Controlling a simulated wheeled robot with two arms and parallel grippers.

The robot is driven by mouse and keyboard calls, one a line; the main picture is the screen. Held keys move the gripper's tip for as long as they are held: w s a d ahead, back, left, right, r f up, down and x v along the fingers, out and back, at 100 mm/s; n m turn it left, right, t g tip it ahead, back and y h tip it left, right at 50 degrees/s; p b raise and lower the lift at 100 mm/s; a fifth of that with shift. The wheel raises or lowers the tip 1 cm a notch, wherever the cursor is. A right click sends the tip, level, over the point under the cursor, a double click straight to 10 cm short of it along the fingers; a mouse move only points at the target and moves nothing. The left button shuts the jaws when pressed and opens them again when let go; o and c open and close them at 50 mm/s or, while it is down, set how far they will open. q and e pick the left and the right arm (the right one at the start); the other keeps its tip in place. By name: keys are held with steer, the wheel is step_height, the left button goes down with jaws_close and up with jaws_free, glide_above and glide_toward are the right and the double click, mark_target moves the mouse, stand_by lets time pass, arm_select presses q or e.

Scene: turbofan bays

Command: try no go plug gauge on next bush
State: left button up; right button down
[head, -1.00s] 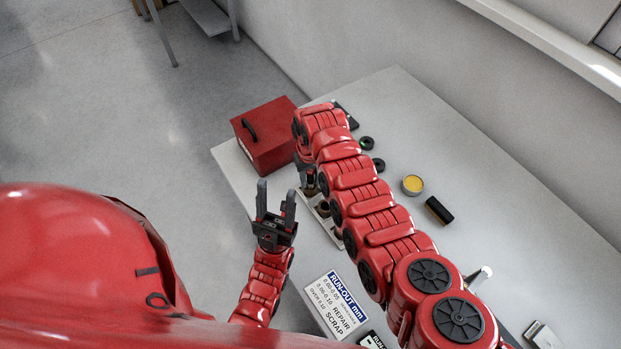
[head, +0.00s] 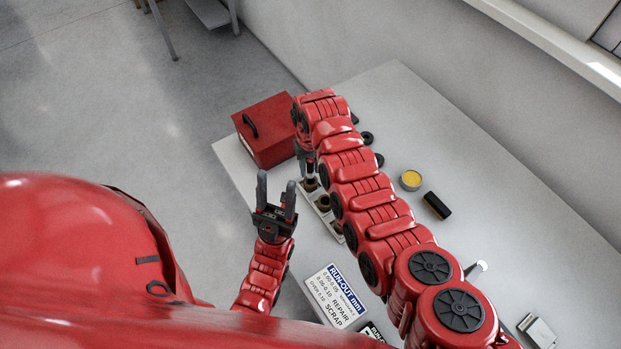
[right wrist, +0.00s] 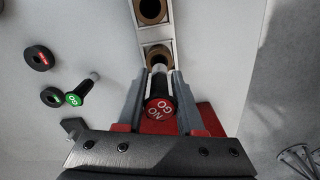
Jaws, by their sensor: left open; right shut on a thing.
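My right gripper (right wrist: 160,82) is shut on the NO GO plug gauge (right wrist: 160,108), black with a red end face. The gauge's pale tip points at a brown bush (right wrist: 157,50) in a pale holder (right wrist: 168,33). The tip overlaps the bush's near edge in the right wrist view; I cannot tell whether it enters the bore. Another bush (right wrist: 153,10) sits farther along the holder. In the head view the holder (head: 334,226) is partly hidden by my right arm. My left gripper (head: 275,203) is open and empty, left of the holder.
A green-ended GO gauge (right wrist: 82,91) lies left of the holder, near two black rings (right wrist: 39,58) (right wrist: 52,97). A red box (head: 268,132) stands at the table's far left. A yellow tin (head: 411,180), black block (head: 437,205) and run-out sign (head: 335,295) are also on the table.

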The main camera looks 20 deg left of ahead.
mark_target(311, 160)
steer(key=shift+r+p, duration=0.5)
steer(key=shift+r, duration=1.2)
